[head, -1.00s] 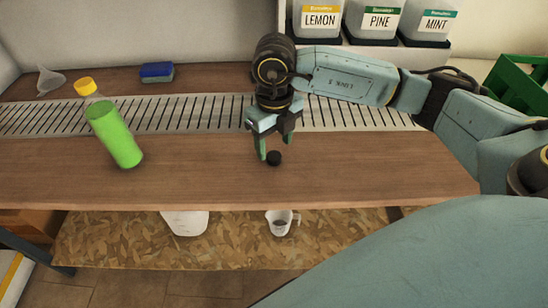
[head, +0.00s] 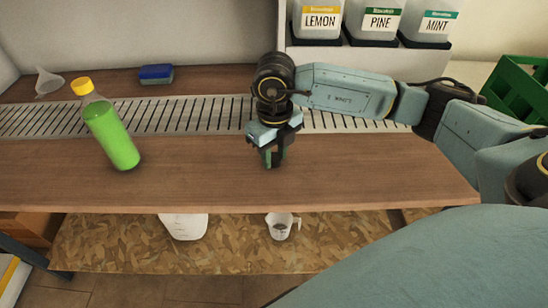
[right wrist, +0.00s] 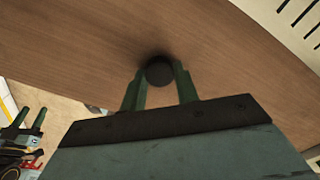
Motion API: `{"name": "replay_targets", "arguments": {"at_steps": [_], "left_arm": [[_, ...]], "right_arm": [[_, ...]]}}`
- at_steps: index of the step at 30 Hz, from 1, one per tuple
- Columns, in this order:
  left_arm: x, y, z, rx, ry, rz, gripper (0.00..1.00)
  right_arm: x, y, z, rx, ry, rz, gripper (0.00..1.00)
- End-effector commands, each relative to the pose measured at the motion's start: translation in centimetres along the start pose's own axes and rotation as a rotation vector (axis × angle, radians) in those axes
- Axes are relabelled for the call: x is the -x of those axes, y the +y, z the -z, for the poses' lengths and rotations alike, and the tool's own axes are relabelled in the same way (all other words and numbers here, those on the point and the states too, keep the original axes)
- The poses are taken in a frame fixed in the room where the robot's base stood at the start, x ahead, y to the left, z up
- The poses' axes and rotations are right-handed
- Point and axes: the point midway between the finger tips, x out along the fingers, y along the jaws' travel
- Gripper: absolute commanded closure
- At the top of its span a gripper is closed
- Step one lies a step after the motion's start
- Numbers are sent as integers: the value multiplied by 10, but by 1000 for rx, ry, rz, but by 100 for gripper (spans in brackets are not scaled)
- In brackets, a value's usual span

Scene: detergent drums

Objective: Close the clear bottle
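My right gripper (head: 273,160) points down at the bench, well to the right of the bottle. In the right wrist view, a round black cap (right wrist: 159,71) sits between its fingertips (right wrist: 160,78), which appear to press on its two sides. The cap looks to be at the bench surface. In the head view the fingers mostly hide it.
A slatted metal strip (head: 190,112) crosses the bench. Behind it are a blue sponge (head: 156,74) and a funnel (head: 48,82). LEMON, PINE and MINT containers (head: 370,20) stand at the back. A green crate (head: 518,88) is at right. A cup (head: 280,226) is on the shelf below.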

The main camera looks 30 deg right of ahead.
Motion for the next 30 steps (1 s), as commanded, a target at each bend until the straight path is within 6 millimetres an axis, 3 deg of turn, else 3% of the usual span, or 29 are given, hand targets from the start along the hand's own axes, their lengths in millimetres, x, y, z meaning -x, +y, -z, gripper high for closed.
{"name": "replay_targets", "arguments": {"at_steps": [2, 17, 30], "left_arm": [[0, 0, 0, 0, 0, 0, 46], [0, 0, 2, 0, 8, 0, 46], [-59, -19, -18, -14, -45, 32, 46]], "right_arm": [[0, 0, 0, 0, 0, 0, 91], [11, 0, 0, 0, -2, 0, 91], [82, 0, -1, 1, -4, 0, 91]]}}
